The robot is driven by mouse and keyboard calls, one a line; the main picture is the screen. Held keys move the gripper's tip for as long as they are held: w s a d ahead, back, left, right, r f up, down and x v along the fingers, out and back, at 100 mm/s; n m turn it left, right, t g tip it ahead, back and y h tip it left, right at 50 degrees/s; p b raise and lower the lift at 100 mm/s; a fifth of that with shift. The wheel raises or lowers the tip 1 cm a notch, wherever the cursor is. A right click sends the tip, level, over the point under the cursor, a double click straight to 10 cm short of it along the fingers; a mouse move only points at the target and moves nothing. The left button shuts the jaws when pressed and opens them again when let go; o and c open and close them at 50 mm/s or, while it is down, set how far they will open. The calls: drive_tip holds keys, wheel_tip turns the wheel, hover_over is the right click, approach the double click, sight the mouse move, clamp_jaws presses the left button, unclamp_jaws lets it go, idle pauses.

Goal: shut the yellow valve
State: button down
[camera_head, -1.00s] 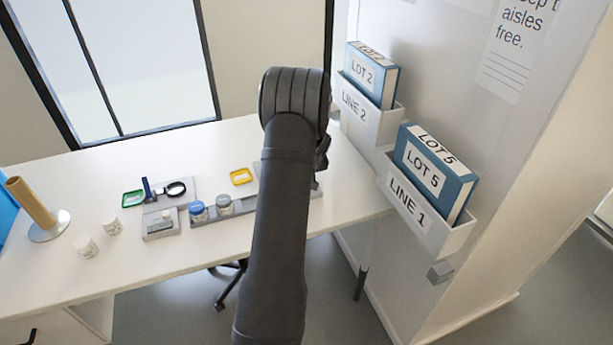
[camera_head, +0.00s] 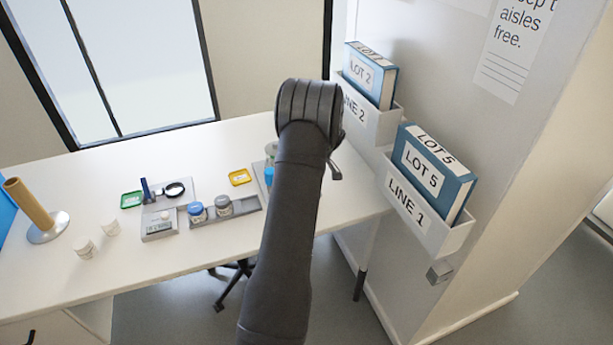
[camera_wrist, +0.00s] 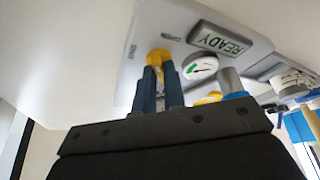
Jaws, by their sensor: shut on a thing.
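The yellow valve (camera_wrist: 158,56) shows in the wrist view on the light grey panel of a machine, left of a lit READY display (camera_wrist: 222,41). My gripper (camera_wrist: 160,72) has two blue fingers, one on each side of the valve's yellow part, and is shut on it. The fingers hide part of the valve, so I cannot tell how far it is turned. A white round gauge (camera_wrist: 200,68) with a green mark sits beside it. In the head view my own arm hides the valve and the gripper.
In the wrist view a grey cylinder (camera_wrist: 231,82) stands close to the right finger. In the head view the table holds a yellow tray (camera_head: 240,177), a green tray (camera_head: 131,199), a blue-lidded jar (camera_head: 197,212) and white cups. Wall bins (camera_head: 425,213) stand at the right.

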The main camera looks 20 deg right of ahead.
drive_tip(key=n, duration=0.2)
drive_tip(key=n+g+y, duration=0.1)
drive_tip(key=n, duration=0.2)
drive_tip(key=shift+w+d+n+g, duration=0.15)
drive_tip(key=shift+w+n+g, duration=0.1)
drive_tip(key=shift+n+g, duration=0.05)
drive_tip(key=n+g, duration=0.1)
drive_tip(key=n, duration=0.1)
drive_tip(key=n+g, duration=0.1)
drive_tip(key=n, duration=0.1)
drive_tip(key=shift+w+n+y, duration=0.2)
drive_tip(key=shift+n+y, duration=0.1)
drive_tip(key=shift+n, duration=0.1)
drive_tip(key=c, duration=1.5)
unclamp_jaws()
drive_tip(key=v, duration=0.7)
drive_tip(key=shift+r, duration=0.2)
drive_tip(key=shift+d+f, duration=0.1)
